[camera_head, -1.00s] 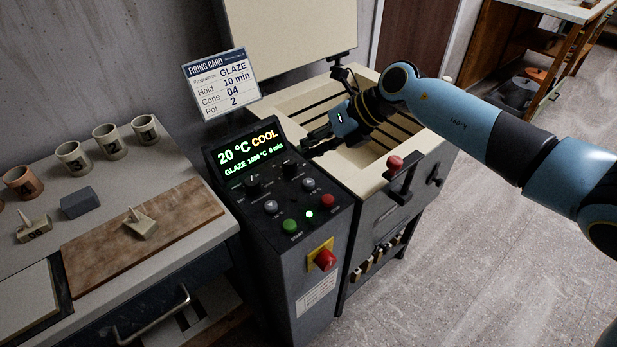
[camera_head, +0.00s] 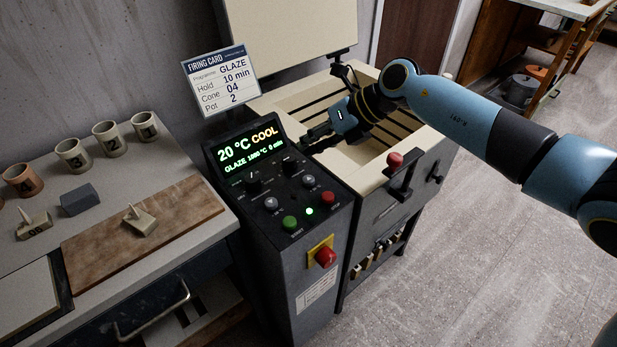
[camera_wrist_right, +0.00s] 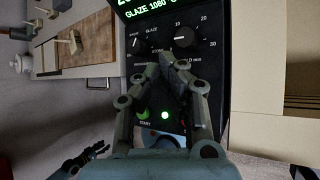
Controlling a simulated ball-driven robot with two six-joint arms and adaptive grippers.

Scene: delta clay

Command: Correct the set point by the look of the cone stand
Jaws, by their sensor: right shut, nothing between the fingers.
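A beige cone stand (camera_head: 140,221) sits on the brown board; its small cone points up, tilted to the left. It also shows in the right wrist view (camera_wrist_right: 75,43). A second cone stand (camera_head: 34,224) has dark figures, perhaps 06. The kiln control panel (camera_head: 285,212) shows 20 °C COOL and GLAZE, about 1080 °C, 0 min. The firing card (camera_head: 219,82) reads GLAZE, 10 min, Cone 04, Pot 2. My right gripper (camera_head: 308,138) is shut and empty; in the wrist view its fingertips (camera_wrist_right: 166,62) overlap the panel below its two upper knobs. My left gripper (camera_wrist_right: 85,160) shows dark at lower left.
The open kiln (camera_head: 370,150) stands right of the panel, under my right arm. A red emergency button (camera_head: 325,257) is on the panel front. Several numbered mugs (camera_head: 110,140) and a grey block (camera_head: 79,199) stand on the left bench. The floor at right is clear.

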